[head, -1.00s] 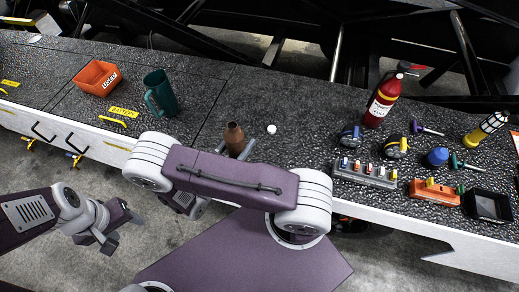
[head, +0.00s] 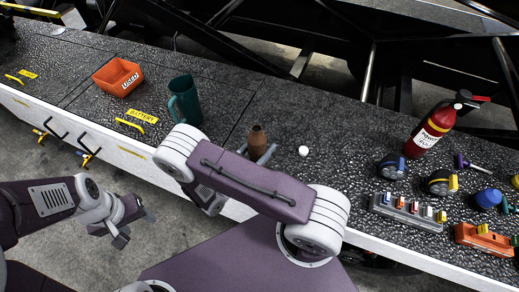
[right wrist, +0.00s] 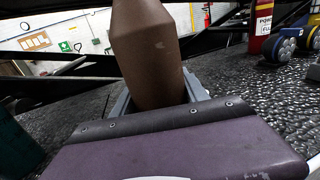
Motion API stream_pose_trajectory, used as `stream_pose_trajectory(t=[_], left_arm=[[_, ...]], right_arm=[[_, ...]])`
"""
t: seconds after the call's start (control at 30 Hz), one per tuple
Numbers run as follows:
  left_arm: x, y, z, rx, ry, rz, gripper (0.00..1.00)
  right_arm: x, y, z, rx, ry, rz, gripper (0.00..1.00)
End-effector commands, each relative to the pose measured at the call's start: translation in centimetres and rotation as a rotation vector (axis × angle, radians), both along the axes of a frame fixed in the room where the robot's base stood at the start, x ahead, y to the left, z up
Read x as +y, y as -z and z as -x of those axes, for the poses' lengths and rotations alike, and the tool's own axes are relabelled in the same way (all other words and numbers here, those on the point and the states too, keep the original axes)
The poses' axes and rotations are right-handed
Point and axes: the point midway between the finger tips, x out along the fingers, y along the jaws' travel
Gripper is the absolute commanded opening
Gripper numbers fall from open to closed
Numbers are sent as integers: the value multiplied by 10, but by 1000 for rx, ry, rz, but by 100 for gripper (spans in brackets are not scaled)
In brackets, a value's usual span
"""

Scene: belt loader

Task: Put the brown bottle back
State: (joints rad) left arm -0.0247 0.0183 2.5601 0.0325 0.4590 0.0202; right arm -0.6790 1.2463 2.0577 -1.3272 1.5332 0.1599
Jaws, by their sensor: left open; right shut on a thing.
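The brown bottle (head: 257,140) stands upright on the dark speckled belt top, near its front edge, in the head view. My right gripper (head: 262,154) is shut on the bottle, with its fingers on both sides of it; my right arm hides the bottle's lower part. In the right wrist view the bottle (right wrist: 150,55) rises between the grey fingers, its top cut off by the picture's edge. My left gripper (head: 134,226) is open and empty, over the floor in front of the belt.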

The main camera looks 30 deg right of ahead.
Motion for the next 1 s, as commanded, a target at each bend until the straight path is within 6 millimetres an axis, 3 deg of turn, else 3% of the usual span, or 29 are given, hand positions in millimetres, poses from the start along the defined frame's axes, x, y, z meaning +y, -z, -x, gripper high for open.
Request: stream_pose_trajectory(t=[0.2,0.57,0.6,0.67,1.0], left_arm=[[0,37,0,1,0,0,54],[0,36,0,0,0,0,54],[0,35,0,0,0,0,54],[0,34,0,0,0,0,54],[0,32,0,0,0,0,54]], right_arm=[[-8,43,-2,1,-11,2,0],[-8,43,-2,0,-14,0,0],[-8,42,-2,0,-14,0,57],[-8,41,-2,0,-14,0,74],[-8,38,-2,0,-14,0,74]])
